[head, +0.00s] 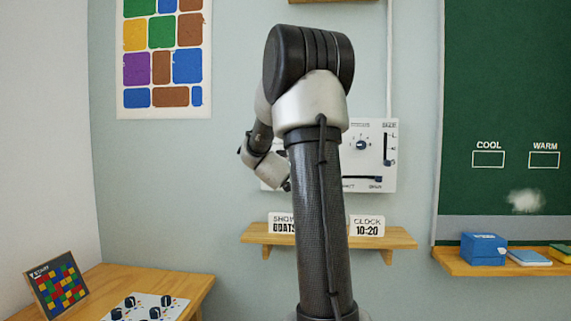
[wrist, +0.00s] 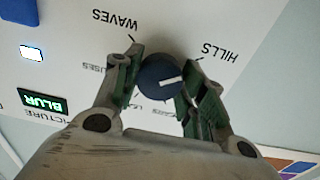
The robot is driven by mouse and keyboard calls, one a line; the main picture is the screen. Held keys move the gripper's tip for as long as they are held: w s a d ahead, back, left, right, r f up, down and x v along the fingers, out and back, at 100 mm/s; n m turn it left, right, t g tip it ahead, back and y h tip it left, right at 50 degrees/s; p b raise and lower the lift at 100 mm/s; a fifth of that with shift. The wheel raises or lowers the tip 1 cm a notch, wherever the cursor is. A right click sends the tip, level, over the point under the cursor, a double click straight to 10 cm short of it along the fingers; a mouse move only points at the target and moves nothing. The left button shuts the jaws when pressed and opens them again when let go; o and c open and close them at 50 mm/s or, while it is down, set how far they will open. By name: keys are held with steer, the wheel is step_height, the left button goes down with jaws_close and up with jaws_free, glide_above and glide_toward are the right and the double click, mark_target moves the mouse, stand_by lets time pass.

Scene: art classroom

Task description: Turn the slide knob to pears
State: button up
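In the wrist view a round dark blue knob (wrist: 158,80) with a white pointer line sits on a white panel (wrist: 85,20). The pointer aims right, towards the right finger and below the word HILLS. My gripper (wrist: 163,72) has one finger on each side of the knob, very close to it; I cannot tell whether both pads press on it. Around the knob I read WAVES and HILLS; other labels are partly hidden by the fingers, and I read no PEARS. In the head view my arm covers part of the wall panel (head: 384,125), and my fingertips are hidden.
A green BLUR display (wrist: 42,101), a lit white button (wrist: 31,53) and a blue block (wrist: 18,10) are on the panel. Below the wall panel is a wooden shelf (head: 400,238) with a GOATS sign (head: 283,224) and a CLOCK sign (head: 367,226). A wooden table (head: 190,283) stands left.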

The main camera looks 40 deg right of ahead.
steer(key=shift+m, duration=0.3)
steer(key=m, duration=1.8)
steer(key=shift+m, duration=0.4)
steer(key=shift+f+m, duration=0.1)
steer(key=shift+m, duration=0.2)
steer(key=o, duration=1.1)
steer(key=shift+c, duration=0.2)
